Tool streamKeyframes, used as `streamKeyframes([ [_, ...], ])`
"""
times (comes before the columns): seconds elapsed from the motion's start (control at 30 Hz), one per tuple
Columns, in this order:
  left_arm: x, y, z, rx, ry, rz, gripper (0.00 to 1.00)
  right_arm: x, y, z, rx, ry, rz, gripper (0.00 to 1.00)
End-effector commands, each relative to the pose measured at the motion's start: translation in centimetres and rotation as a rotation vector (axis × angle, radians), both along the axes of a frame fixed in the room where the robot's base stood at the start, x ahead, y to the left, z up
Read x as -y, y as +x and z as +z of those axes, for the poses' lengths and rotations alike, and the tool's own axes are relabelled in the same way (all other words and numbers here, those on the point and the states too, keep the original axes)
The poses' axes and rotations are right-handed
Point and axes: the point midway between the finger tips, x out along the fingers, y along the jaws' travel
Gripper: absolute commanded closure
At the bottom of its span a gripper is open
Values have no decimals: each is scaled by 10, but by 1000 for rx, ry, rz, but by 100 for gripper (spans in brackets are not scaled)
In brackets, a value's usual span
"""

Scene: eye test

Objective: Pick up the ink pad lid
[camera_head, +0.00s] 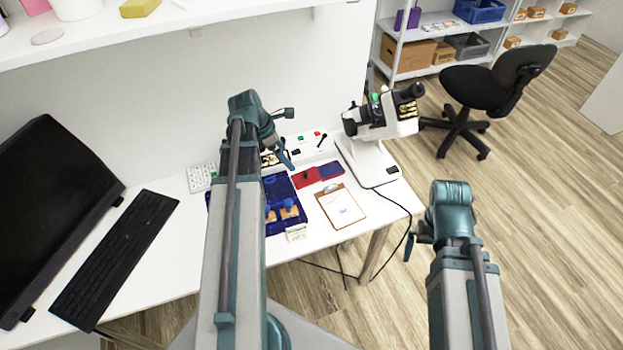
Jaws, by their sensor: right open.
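A flat red piece (306,178) and a flat dark blue piece (330,170) lie side by side on the white desk, right of the blue tray. They look like the ink pad and its lid, but I cannot tell which is which. My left gripper (286,143) is above the desk, up and left of them; its jaws are too small and angled to read. My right gripper (411,244) is open, off the desk's right edge over the floor, far from the pad pieces. Its fingers are partly hidden by its own wrist.
A blue tray (283,187) holds wooden-handled stamps (289,209). A clipboard (341,206) lies right of it, and a white microscope (366,160) stands behind. A keyboard (115,255) and monitor (50,205) fill the left. A cable hangs off the desk's right edge.

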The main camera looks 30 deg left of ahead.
Motion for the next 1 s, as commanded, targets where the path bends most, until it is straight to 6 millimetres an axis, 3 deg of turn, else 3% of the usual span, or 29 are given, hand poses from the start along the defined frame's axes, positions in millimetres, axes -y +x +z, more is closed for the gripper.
streamKeyframes([
  [0.27,5,6,-22,0,1,-4,0,0,0,-22,0,0,0,0],
  [0.63,19,23,-74,-1,1,-5,0,0,0,-74,0,0,0,0],
  [1.0,23,28,-82,0,1,-5,0,0,0,-82,0,0,0,0],
])
